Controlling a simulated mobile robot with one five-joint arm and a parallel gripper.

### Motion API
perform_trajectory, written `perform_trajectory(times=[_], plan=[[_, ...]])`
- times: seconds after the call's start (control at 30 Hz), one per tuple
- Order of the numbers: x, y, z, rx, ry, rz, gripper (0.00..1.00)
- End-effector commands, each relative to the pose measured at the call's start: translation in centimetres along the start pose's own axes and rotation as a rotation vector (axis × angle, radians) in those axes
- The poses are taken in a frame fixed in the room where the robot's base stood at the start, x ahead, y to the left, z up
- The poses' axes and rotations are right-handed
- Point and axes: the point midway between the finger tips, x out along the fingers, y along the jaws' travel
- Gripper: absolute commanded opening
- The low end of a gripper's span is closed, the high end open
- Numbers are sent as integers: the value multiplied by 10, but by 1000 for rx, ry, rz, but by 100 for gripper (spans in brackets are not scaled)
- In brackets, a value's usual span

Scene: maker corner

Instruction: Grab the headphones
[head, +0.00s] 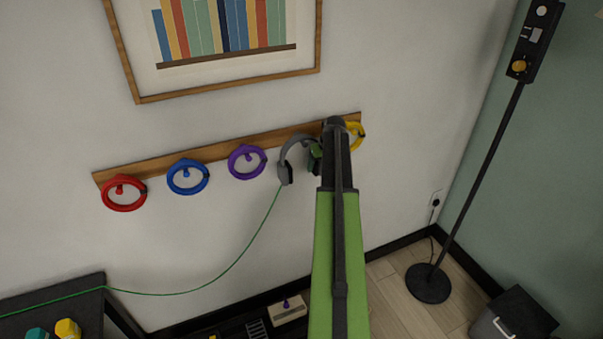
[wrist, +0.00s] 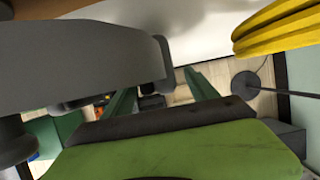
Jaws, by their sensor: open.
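The grey headphones (head: 284,160) hang on the wooden wall rail, with a thin green cable trailing down to the left. In the wrist view, their grey body (wrist: 80,62) fills the upper left, very close to the camera. My gripper (head: 315,157) is at their right side, mostly hidden behind my own arm. In the wrist view my gripper (wrist: 160,92) shows two green fingers spread apart. A grey part of the headphones lies near the gap between them; I cannot tell whether the fingers touch it. The right part of the headphones is hidden in the head view.
Yellow (head: 359,136), purple (head: 247,161), blue (head: 188,176) and red (head: 124,194) rings hang along the wooden rail (head: 220,151). The yellow ring is close on the right. A black stand (head: 428,283) is on the floor at right; a dark table (head: 90,310) is at lower left.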

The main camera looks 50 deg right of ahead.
Motion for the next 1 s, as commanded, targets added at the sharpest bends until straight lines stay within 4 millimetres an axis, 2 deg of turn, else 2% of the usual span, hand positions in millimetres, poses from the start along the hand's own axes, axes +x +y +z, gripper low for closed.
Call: perform_trajectory(times=[0.03,0.1,0.33,0.83,1.0], plan=[[18,0,-2,-1,0,0,67],[24,0,-2,-1,0,0,67],[21,1,0,-1,0,0,66],[21,2,0,-2,0,1,0],[21,2,0,-2,0,1,0]])
